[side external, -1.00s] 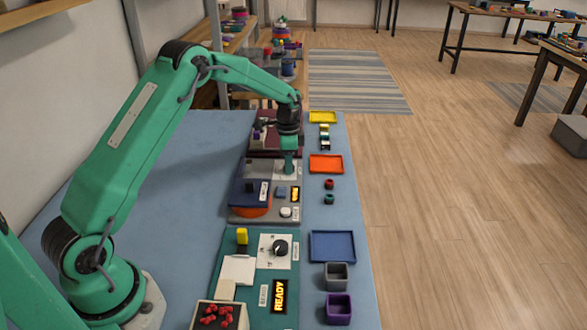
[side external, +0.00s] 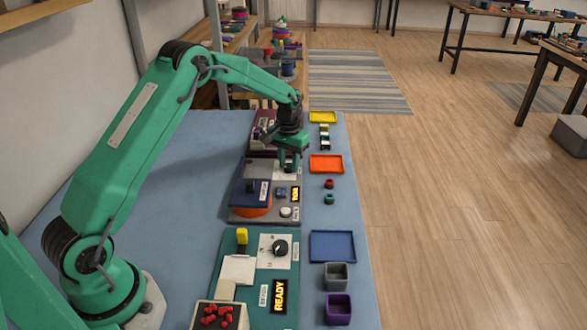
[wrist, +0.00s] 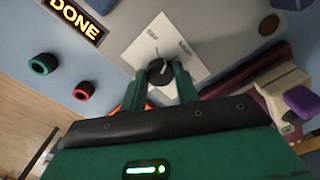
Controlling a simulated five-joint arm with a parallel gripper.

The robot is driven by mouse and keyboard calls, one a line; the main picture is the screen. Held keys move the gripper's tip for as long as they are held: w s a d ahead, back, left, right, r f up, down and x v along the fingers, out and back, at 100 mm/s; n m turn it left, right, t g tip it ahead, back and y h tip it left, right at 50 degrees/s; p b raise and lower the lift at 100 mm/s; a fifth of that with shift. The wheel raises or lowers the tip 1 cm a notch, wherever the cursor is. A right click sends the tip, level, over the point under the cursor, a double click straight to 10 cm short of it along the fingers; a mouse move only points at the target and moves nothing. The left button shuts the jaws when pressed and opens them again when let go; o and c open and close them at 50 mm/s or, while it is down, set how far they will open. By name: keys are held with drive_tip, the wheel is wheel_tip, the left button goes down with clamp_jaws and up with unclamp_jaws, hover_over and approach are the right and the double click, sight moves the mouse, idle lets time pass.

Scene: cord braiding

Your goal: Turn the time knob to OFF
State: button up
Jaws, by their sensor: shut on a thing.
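The time knob (wrist: 160,72) is a round black dial with a pale pointer mark, on a white printed plate (wrist: 150,45). In the wrist view my gripper (wrist: 160,84) has its two green fingers on either side of the knob, shut on it. The plate carries small print near the fingers and at its far side, too small to read surely. In the side view my gripper (side external: 288,168) reaches down over the grey station (side external: 240,215), and its fingers hide the knob there. A lit display (wrist: 76,18) on this station reads DONE.
A nearer green station (side external: 230,318) has its own black knob (side external: 280,247) and a display (side external: 279,296) reading READY. Orange (side external: 326,171) and blue (side external: 332,246) trays and small cups line the right edge. A maroon station (side external: 262,140) stands behind.

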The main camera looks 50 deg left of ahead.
drive_tip(key=n, duration=0.5)
drive_tip(key=shift+r+n, duration=0.1)
drive_tip(key=shift+n, duration=0.3)
drive_tip(key=o, duration=1)
drive_tip(key=shift+c, duration=0.2)
drive_tip(key=shift+r, duration=3.9)
wheel_tip(320, 180, up, 7)
hover_over(289, 166)
